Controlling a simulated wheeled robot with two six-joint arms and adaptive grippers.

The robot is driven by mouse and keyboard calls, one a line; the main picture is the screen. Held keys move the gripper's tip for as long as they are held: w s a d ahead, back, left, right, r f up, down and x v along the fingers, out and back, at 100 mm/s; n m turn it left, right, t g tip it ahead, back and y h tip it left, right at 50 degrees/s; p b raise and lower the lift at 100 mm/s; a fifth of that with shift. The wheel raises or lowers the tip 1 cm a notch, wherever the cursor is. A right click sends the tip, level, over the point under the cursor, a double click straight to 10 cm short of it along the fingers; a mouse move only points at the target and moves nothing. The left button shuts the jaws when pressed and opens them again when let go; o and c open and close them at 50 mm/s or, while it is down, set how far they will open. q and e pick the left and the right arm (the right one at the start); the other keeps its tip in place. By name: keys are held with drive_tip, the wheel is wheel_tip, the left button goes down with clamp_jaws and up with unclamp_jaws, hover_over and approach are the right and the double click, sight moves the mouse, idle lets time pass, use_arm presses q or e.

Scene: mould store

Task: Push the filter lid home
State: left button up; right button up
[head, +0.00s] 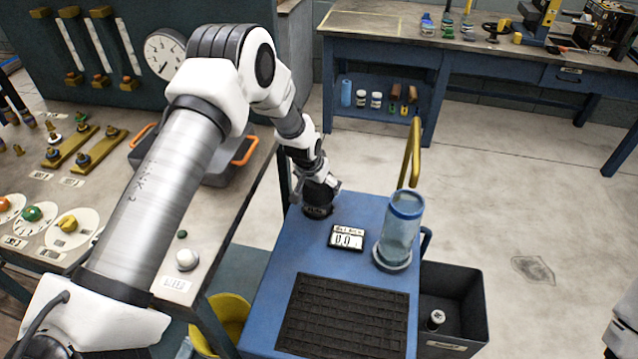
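My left gripper (320,187) points down over the back left corner of the blue cart top. It is right at a short, dark round piece (317,210) with a pale label, which looks like the filter and its lid. The fingers cover most of its top, so I cannot tell whether they are open or shut, whether they touch it, or how the lid sits. A small display box (347,238) stands just right of it; its digits are hard to read. My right gripper is out of view.
A clear blue cylinder (402,232) stands on the cart top (268,298) near a yellow upright handle (411,150). A black ribbed mat (343,316) covers the front. A dark bin (462,290) stands right of the cart. A workbench (222,270) is close on the left.

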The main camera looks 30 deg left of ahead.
use_arm(q)
drive_tip(key=shift+d+r, duration=0.1)
drive_tip(key=shift+r, duration=0.05)
drive_tip(key=v, duration=1.2)
drive_tip(key=shift+s, duration=0.1)
